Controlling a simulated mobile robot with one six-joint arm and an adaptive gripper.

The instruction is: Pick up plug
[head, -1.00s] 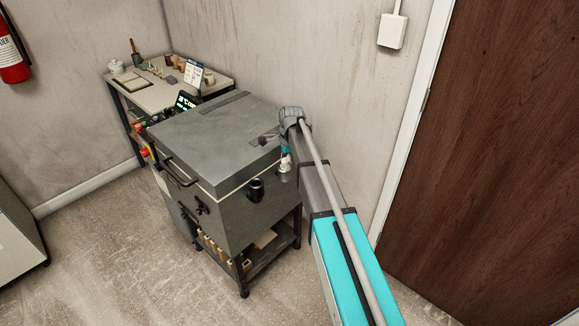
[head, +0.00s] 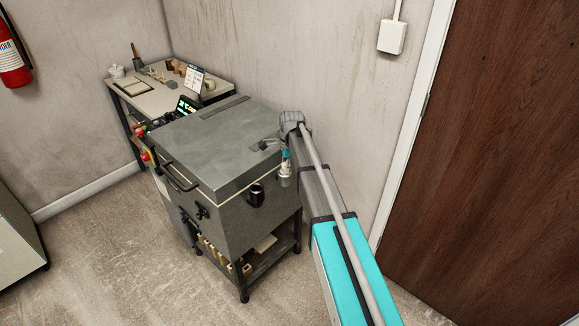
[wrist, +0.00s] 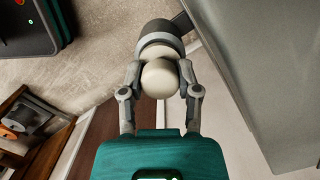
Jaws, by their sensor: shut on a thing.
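The plug (wrist: 160,77) shows in the wrist view as a rounded, cream-coloured knob. My gripper (wrist: 160,88) has one finger on each side of it and is shut on it. Beyond the knob, in line with it, is a dark grey round part (wrist: 160,40); I cannot tell whether the knob is seated in it or apart from it. In the head view my gripper (head: 286,165) is small, beside the front right of the grey kiln (head: 210,150). The plug cannot be made out clearly there.
A black round fitting (head: 256,195) sticks out of the kiln's front. The kiln's lid is closed. A workbench (head: 205,95) with small items stands behind it. A wall is close on the right, with a brown door (head: 490,150). The floor in front is clear.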

